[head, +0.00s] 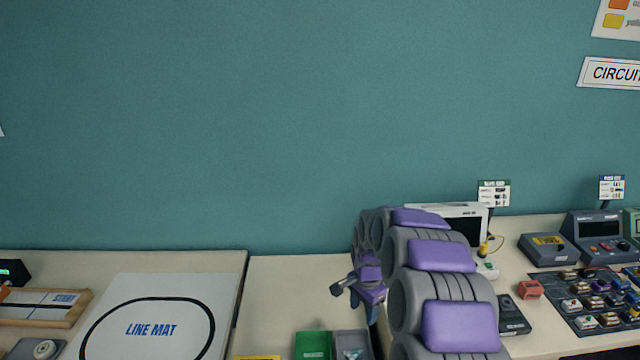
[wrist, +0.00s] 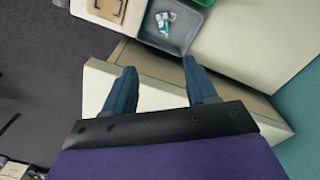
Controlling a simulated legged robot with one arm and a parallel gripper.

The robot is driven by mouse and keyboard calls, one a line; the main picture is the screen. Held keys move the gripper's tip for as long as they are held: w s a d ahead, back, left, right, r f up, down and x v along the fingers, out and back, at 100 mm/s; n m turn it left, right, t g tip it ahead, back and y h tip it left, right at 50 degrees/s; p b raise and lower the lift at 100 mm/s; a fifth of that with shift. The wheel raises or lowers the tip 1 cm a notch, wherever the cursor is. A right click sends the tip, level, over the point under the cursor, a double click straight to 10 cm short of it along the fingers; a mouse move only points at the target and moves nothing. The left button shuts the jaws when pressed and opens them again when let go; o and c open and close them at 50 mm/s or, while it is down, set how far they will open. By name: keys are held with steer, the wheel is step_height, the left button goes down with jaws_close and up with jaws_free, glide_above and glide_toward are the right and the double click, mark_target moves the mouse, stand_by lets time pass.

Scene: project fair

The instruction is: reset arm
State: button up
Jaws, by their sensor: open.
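My gripper shows in the wrist view (wrist: 159,72) with its two blue-grey fingers well apart and nothing between them. In the head view my gripper (head: 358,288) is small and partly hidden by my own grey arm with purple pads. It is above the tables, near the grey bin (head: 352,338). In the wrist view that grey bin (wrist: 180,44) lies ahead of the fingertips, with small white and teal pieces in it.
A green bin (head: 313,345) stands beside the grey one. A line mat (head: 150,312) lies on the left table. Right of my arm are a dark board with several modules (head: 590,318), a red block (head: 530,290) and grey devices (head: 548,250).

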steer(key=s+r+n, duration=0.3)
steer(key=s+r, duration=0.6)
steer(key=s, duration=0.1)
steer(key=s+r+n+g, duration=0.1)
steer(key=s+r+n, duration=0.2)
steer(key=s, duration=1.3)
steer(key=s+r+n, duration=0.4)
steer(key=s+n, duration=0.1)
steer(key=s, duration=1.1)
steer(key=shift+a+g, duration=0.15)
steer(key=shift+g, duration=0.25)
steer(key=shift+n, duration=0.3)
